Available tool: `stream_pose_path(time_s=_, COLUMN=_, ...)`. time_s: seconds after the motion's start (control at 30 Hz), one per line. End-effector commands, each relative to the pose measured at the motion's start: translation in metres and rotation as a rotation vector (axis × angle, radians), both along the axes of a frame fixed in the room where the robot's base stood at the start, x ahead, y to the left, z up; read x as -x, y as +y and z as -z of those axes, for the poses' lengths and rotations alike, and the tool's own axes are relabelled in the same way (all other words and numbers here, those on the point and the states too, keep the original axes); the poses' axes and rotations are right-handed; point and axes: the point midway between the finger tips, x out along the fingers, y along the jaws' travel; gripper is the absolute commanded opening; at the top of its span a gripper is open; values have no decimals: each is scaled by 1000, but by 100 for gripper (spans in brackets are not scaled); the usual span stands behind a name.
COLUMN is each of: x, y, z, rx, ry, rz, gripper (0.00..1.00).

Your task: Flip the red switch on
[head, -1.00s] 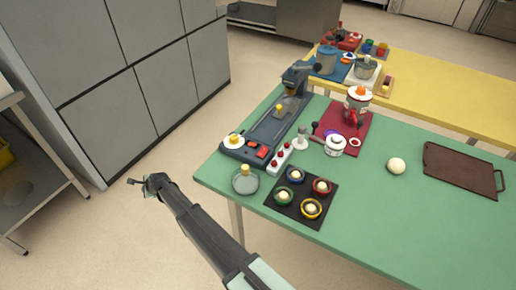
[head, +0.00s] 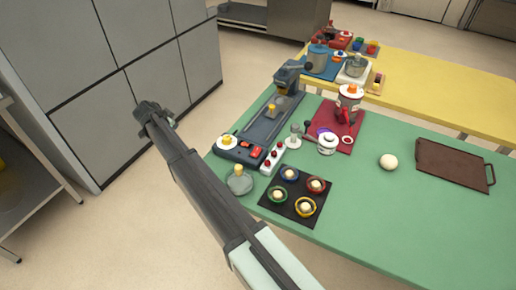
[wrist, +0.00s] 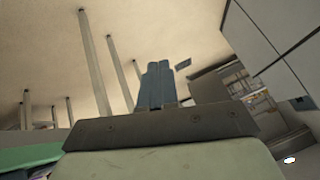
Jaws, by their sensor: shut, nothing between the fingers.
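The slicer-like dark grey machine (head: 270,125) stands at the left edge of the green table. Its front panel carries a red switch (head: 256,151) and a smaller red part (head: 245,144) beside a white dial (head: 227,142). A white strip with several red knobs (head: 274,157) lies just right of the machine. I cannot tell whether the switch is on or off. My gripper (head: 170,124) is off the table, left of the machine and apart from it. In the wrist view my gripper (wrist: 157,70) has its two blue-grey fingers together and empty. The switch does not show in the wrist view.
A glass jar (head: 240,181) stands at the table's left corner, near my arm. A black tray (head: 294,204) with several small bowls lies beside it. A red mat (head: 325,112) with appliances is behind. Grey cabinets (head: 160,80) stand left; open floor lies between.

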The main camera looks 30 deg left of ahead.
Motion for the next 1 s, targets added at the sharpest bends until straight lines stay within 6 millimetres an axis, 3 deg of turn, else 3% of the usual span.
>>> stream_pose_path(time_s=0.03, x=1, y=-23, z=-13, rx=35, ry=-23, rz=4, gripper=0)
stream_pose_path(time_s=0.37, x=5, y=-141, z=-72, rx=287, ry=-132, rz=45, gripper=0)
stream_pose_path(time_s=0.7, x=24, y=-263, z=-129, rx=527, ry=-199, rz=122, gripper=0)
stream_pose_path(time_s=1.0, x=47, y=-354, z=-170, rx=701, ry=-222, rz=205, gripper=0)
